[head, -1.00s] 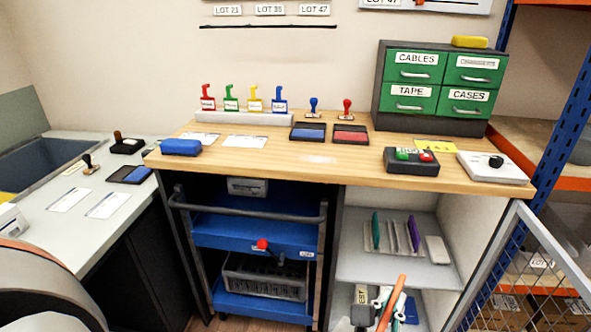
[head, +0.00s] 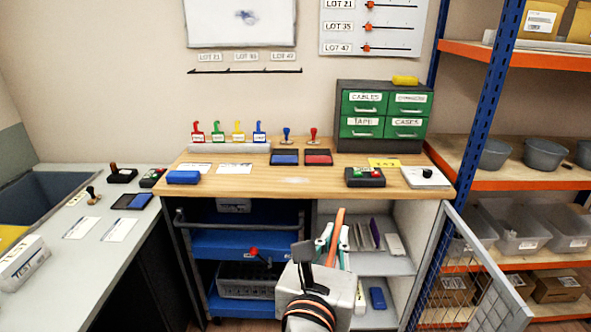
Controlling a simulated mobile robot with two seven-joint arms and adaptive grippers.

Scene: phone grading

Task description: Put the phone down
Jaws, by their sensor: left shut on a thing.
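My left gripper (head: 334,243) reaches up from the bottom middle in the head view. It is shut on a thin orange thing (head: 338,222), seen nearly edge-on and sticking up past the fingertips. It looks like the phone, though its face does not show. The gripper is in front of the open cabinet under the wooden bench and hides part of its shelves. On the upper shelf (head: 383,266), several slim phone-like things stand in a row, including a purple one (head: 376,235), beside a pale one (head: 394,245). A blue one (head: 377,298) lies lower down. My right gripper is out of view.
The wooden bench (head: 318,184) holds stamps, ink pads, a blue case (head: 184,177) and a green drawer unit (head: 342,126). A blue cart (head: 233,243) stands beneath. The open mesh door (head: 470,270) juts out at right. The bench front middle is clear.

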